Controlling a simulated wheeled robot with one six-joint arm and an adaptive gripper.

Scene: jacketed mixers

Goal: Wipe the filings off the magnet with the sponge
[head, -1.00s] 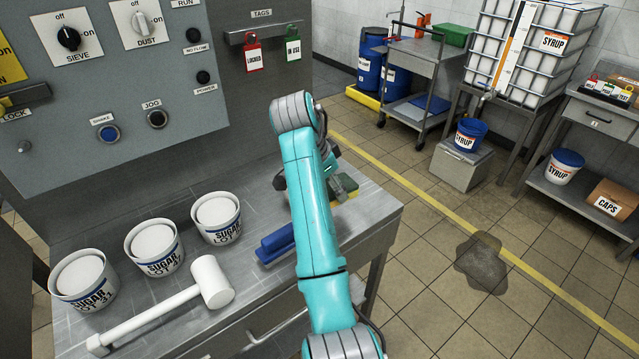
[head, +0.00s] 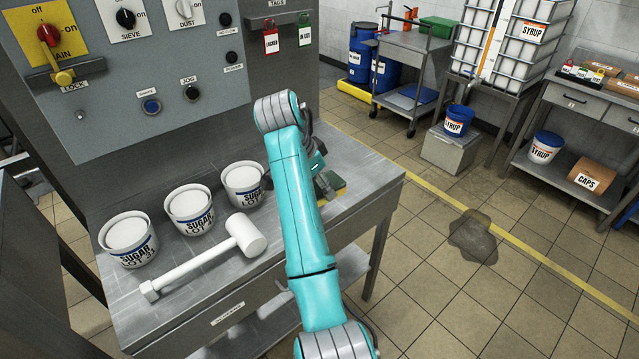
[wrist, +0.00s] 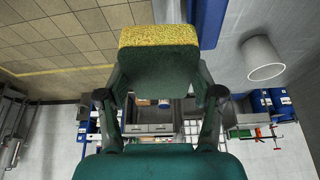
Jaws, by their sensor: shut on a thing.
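The sponge, green with a yellow face, is held in my gripper (wrist: 161,88). In the wrist view the sponge (wrist: 158,65) sits between the two dark fingers with its yellow side outward. In the head view the sponge (head: 332,186) shows just right of my arm, over the right part of the bench; whether it touches the top cannot be told. A blue bar, probably the magnet (wrist: 208,22), lies beside the sponge at the top of the wrist view. My arm hides it in the head view. No filings can be made out.
The steel bench (head: 365,185) also holds a white mallet (head: 205,262) and three sugar tubs, the nearest to my arm being the right tub (head: 243,186). A control panel (head: 150,70) rises behind. A dark puddle (head: 474,238) lies on the floor at right.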

